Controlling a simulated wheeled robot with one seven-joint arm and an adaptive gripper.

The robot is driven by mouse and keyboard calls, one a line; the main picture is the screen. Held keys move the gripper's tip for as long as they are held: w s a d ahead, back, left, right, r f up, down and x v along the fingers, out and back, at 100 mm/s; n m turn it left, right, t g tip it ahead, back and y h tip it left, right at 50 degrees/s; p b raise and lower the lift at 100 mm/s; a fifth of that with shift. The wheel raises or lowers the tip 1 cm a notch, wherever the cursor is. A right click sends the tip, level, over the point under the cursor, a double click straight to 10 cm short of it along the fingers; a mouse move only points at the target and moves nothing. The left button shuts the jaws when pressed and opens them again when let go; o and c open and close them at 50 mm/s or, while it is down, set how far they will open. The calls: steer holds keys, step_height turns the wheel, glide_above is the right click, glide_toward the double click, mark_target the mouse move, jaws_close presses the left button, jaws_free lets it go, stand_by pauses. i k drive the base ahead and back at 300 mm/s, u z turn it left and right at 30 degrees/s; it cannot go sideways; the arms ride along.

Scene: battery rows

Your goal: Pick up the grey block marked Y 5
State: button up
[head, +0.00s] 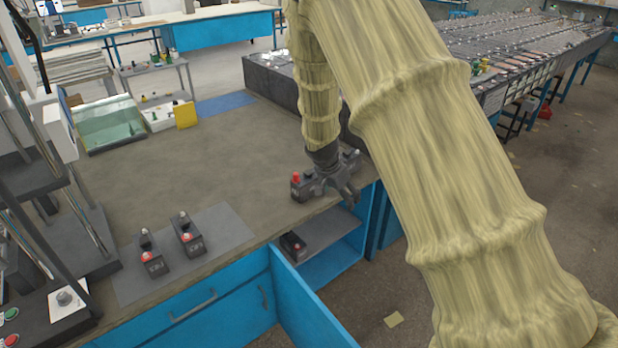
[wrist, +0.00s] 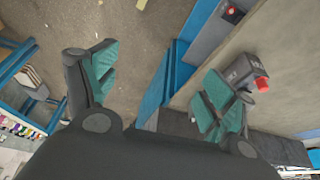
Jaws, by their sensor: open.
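Several dark grey blocks with red and black caps are in view; I cannot read their markings, so I cannot tell which is Y 5. One block (head: 298,188) stands at the bench's right front edge, partly hidden by my gripper (head: 334,190). In the wrist view a grey block with a red cap (wrist: 241,70) sits just beyond the right finger. My gripper (wrist: 160,88) is open, with nothing between its fingers. Two more blocks, one nearer (head: 152,262) and one behind it (head: 190,240), stand on the grey mat. Another block (head: 292,243) lies in the open cabinet.
The bench top (head: 215,165) is clear in the middle. The grey mat (head: 215,225) lies at its front. A blue cabinet door (head: 305,305) stands open below. A glass tank (head: 110,125) and a yellow card (head: 186,115) are at the back left.

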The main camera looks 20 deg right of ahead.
mark_target(303, 191)
steer(key=i, duration=1.1)
steer(key=u, duration=0.05)
